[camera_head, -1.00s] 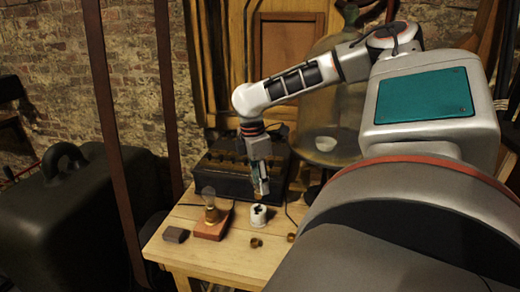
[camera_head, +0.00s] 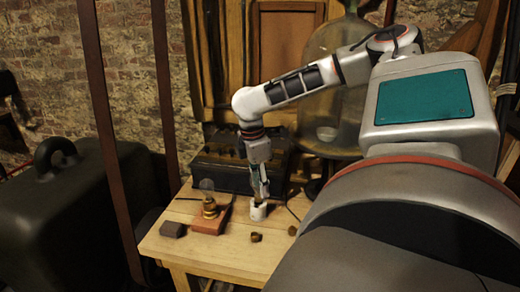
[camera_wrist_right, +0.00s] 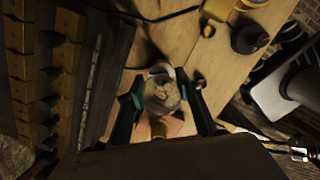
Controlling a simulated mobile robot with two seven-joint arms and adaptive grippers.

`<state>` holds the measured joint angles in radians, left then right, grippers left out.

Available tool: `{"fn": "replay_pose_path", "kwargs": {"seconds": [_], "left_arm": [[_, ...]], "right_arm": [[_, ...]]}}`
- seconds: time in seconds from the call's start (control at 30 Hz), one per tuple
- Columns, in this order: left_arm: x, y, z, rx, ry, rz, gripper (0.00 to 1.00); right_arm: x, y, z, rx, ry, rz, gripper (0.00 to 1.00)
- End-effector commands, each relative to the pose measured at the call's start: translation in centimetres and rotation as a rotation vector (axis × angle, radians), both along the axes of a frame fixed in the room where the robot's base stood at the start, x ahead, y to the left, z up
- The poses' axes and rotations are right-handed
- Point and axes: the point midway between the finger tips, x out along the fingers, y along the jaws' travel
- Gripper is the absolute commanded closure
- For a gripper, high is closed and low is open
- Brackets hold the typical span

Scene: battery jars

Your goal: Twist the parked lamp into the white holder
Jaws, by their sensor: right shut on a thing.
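The white holder (camera_head: 258,212) stands upright on the wooden table, right of the red-brown block, in the head view. My right gripper (camera_head: 260,196) points down directly over it, its tips at the holder's top. In the right wrist view my right gripper (camera_wrist_right: 164,104) is shut on a clear glass lamp (camera_wrist_right: 161,91), with a pale rim of the holder (camera_wrist_right: 163,70) behind it. How deep the lamp's base sits in the holder is hidden. Another glass lamp (camera_head: 208,187) stands upright in a brass socket on the red-brown block (camera_head: 209,225). My left gripper is not in view.
A dark box with brass fittings (camera_head: 215,175) stands behind the holder. A large glass jar (camera_head: 330,85) stands behind. The front tabletop (camera_head: 225,258) is clear.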

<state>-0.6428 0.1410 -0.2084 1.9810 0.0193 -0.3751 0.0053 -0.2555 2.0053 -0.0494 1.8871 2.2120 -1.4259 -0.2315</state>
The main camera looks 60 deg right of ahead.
Motion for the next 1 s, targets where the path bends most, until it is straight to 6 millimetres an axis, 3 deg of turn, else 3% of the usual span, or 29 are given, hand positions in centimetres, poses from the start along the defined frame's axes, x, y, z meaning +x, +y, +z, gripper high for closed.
{"fn": "replay_pose_path", "kwargs": {"seconds": [1.0], "left_arm": [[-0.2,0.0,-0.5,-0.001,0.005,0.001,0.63]], "right_arm": [[0.0,0.1,-1.3,0.001,0.001,0.0,0.87]]}}
